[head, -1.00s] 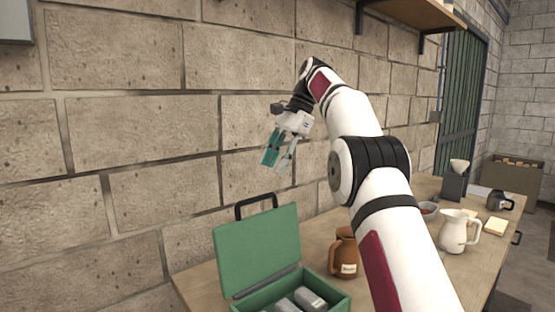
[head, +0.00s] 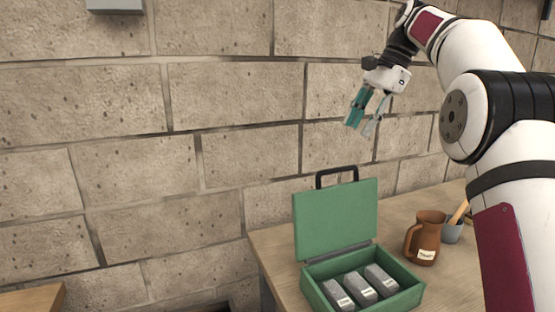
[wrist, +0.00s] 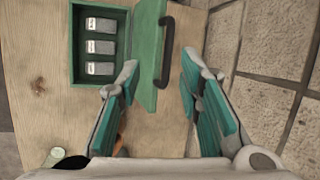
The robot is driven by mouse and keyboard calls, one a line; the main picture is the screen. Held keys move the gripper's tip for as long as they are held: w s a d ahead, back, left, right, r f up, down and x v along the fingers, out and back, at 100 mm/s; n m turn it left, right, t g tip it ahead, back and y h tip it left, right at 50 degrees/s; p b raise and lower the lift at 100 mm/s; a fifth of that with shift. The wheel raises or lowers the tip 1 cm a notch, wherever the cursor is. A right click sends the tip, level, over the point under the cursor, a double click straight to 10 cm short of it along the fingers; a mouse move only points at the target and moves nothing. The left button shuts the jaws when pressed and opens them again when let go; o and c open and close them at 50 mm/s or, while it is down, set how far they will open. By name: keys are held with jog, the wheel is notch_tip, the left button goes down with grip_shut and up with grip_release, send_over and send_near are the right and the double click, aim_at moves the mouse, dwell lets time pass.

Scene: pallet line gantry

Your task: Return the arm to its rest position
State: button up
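My gripper (head: 365,112) is raised in the air in front of the block wall, above the wooden table (head: 283,262). Its teal fingers are spread apart with nothing between them. In the wrist view the gripper (wrist: 160,85) also shows open and empty. It looks down over the open lid of the green case. My white arm fills the right side of the head view.
The green case (head: 336,222) stands open on the table with three grey labelled blocks (head: 360,287) inside. A brown jug (head: 425,238) and a grey cup (head: 452,231) stand to its right. Another wooden surface (head: 32,299) shows at lower left.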

jog(key=s+a+r+n+t+h, duration=0.1)
jog(key=s+a+n, duration=0.15)
jog(key=s, duration=0.65)
jog(key=s+a+n+t+h, duration=0.1)
jog(key=s+n, duration=0.2)
jog(key=s, duration=0.6)
jog(key=s+f+n+t+h, duration=0.1)
jog(key=s+f+n, duration=0.6)
jog(key=s+f, duration=1)
jog(key=s+h, duration=0.1)
jog(key=s, duration=0.3)
jog(key=shift+s+d+t, duration=0.2)
jog(key=shift+d+t, duration=0.1)
dwell(0.9)
